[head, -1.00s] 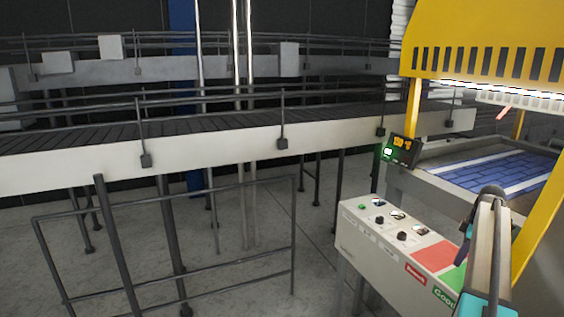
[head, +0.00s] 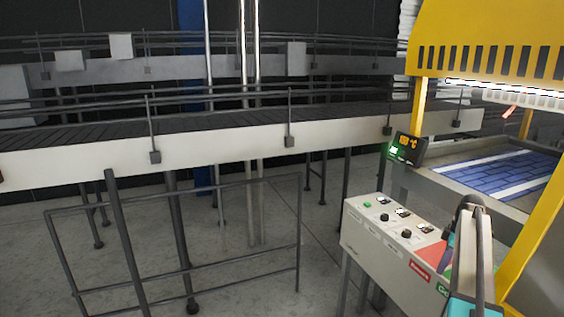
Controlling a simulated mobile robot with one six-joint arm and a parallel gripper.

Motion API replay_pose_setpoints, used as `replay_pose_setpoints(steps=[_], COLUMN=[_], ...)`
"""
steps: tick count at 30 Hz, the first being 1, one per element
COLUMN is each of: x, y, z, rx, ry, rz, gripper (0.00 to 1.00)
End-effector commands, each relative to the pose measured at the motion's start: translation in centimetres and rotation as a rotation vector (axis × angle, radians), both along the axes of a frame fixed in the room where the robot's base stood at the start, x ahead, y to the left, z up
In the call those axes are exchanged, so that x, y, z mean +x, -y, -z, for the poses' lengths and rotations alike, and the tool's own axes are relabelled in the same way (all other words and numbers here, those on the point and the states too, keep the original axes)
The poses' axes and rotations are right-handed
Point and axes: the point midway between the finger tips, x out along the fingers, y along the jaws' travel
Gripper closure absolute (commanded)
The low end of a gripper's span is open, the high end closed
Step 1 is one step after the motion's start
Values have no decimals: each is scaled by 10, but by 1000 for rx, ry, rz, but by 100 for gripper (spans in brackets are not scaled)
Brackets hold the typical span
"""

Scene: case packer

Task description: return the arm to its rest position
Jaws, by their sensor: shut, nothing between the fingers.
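My arm shows at the lower right of the head view, folded into a bend, with grey links and cyan joint parts. It stands in front of the control panel (head: 375,240) and covers part of its red and green fields. My gripper's fingers cannot be made out; they are hidden behind the arm or outside the picture. No object is seen held by the arm.
A yellow-framed machine (head: 490,45) with a blue belt (head: 500,172) stands close on the right. A small lit display (head: 406,148) sits at its corner. A conveyor (head: 220,140) crosses behind a dark floor railing (head: 175,191). Open floor (head: 240,285) lies in front.

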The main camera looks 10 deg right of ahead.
Motion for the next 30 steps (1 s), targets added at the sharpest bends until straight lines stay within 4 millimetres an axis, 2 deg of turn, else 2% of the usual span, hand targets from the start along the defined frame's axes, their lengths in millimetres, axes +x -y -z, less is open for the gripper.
replay_pose_setpoints(steps=[5,9,14,23,30], x=[14,19,15,-15,-58], y=[-43,-92,-150,-251,-324], z=[45,93,148,244,311], rx=[30,63,94,130,134], ry=[-38,-85,-142,-249,-341], rz=[-53,-107,-170,-254,-272], gripper=[100,100,100,100,100])
